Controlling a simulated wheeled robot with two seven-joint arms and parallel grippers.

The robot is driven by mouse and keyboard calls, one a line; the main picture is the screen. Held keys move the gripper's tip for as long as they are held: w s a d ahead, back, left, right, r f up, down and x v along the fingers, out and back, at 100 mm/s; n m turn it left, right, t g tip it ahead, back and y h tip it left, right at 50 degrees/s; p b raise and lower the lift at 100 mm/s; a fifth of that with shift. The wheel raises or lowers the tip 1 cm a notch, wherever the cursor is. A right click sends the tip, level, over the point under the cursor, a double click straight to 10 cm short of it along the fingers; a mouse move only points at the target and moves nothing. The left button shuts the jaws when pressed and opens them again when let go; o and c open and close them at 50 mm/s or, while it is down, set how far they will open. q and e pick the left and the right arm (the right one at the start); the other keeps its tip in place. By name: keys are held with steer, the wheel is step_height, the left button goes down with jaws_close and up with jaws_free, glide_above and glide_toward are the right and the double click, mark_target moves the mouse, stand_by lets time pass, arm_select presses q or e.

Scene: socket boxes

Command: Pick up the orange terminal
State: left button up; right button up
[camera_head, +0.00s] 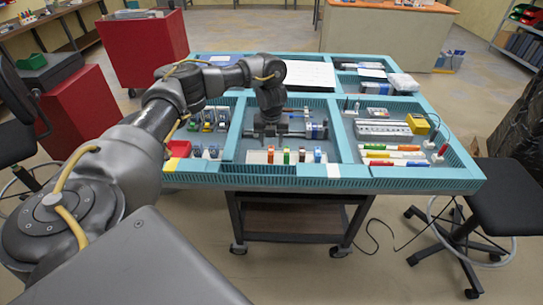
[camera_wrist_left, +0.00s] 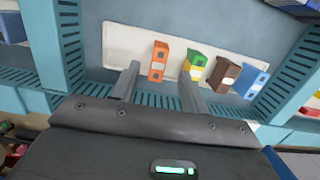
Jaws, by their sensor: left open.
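The orange terminal (camera_wrist_left: 158,62) stands on a white strip (camera_wrist_left: 118,42) at the left end of a row. It also shows in the head view (camera_head: 271,155) in the front middle compartment. Beside it in the wrist view are a green-yellow terminal (camera_wrist_left: 195,67), a brown terminal (camera_wrist_left: 223,77) and a blue terminal (camera_wrist_left: 250,81). My left gripper (camera_wrist_left: 160,74) is open, its two fingers apart, with the orange terminal appearing between the fingertips in the wrist view. In the head view the gripper (camera_head: 268,131) is over the same compartment, behind the row. My right gripper is not in view.
The teal table tray (camera_head: 250,181) has dividers and raised rims around the compartments. The right compartment holds a white power strip (camera_head: 383,128), a yellow box (camera_head: 418,124) and coloured pieces. A black stool (camera_head: 505,190) stands at the right.

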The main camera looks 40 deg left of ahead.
mark_target(271, 150)
arm_select(q)
steer(key=shift+f, duration=0.1)
steer(key=shift+s+f, duration=0.1)
steer(key=shift+f, duration=0.25)
step_height(271, 150, down, 4)
steer(key=shift+a+r+p, duration=0.15)
steer(key=shift+r+p, duration=0.1)
steer(key=shift+p, duration=0.25)
steer(key=shift+f, duration=0.45)
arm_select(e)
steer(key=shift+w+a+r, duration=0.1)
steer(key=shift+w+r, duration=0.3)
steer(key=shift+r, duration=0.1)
arm_select(q)
jaws_close()
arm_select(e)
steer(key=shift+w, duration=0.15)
